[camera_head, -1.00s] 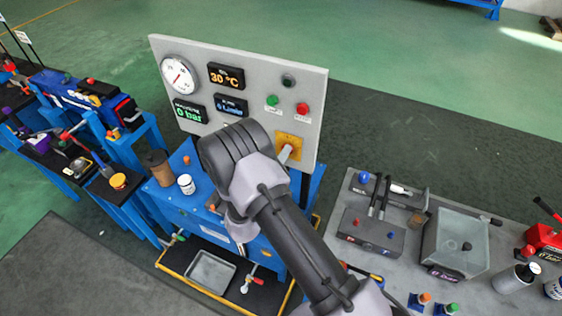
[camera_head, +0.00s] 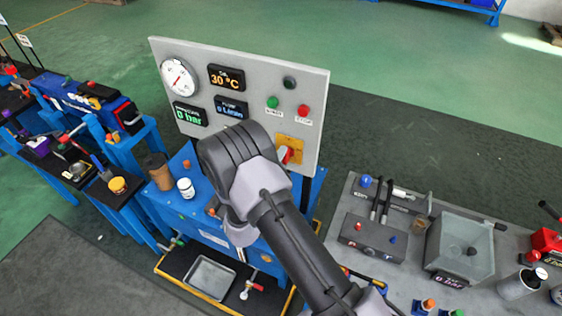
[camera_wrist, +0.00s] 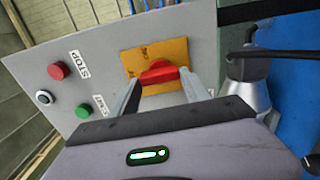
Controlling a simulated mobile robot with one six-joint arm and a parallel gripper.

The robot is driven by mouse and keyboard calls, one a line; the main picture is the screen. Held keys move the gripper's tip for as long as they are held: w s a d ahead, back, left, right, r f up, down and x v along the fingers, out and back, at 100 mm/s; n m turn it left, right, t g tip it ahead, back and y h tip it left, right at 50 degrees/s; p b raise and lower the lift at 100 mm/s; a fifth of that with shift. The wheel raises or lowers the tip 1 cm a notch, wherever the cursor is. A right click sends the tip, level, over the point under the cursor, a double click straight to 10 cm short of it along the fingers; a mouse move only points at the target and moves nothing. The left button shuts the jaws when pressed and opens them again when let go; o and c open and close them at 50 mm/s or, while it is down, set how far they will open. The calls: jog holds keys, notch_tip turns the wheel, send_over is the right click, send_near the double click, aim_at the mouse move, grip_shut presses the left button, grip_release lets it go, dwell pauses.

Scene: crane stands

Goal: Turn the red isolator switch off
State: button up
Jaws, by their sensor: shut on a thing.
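The red isolator switch (camera_wrist: 158,73) sits on a yellow plate (camera_wrist: 160,49) on the grey control panel, in the middle of the wrist view. My gripper (camera_wrist: 161,76) is shut on its red handle, with one finger on each side. In the head view the red switch (camera_head: 287,156) shows only in part on the panel's lower right, beside a pale fingertip. My wrist and arm hide much of the gripper there.
A red STOP button (camera_wrist: 59,70) and a green START button (camera_wrist: 82,111) sit near the switch. The panel (camera_head: 235,60) also carries a gauge and displays. A cup (camera_head: 159,171) and white jar (camera_head: 186,187) stand on the blue stand. A grey workbench (camera_head: 345,200) is at right.

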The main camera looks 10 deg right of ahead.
jog(key=o, duration=1.4)
jog(key=v, duration=1.7)
jog(key=shift+s+a, duration=0.1)
jog(key=shift+s, duration=0.05)
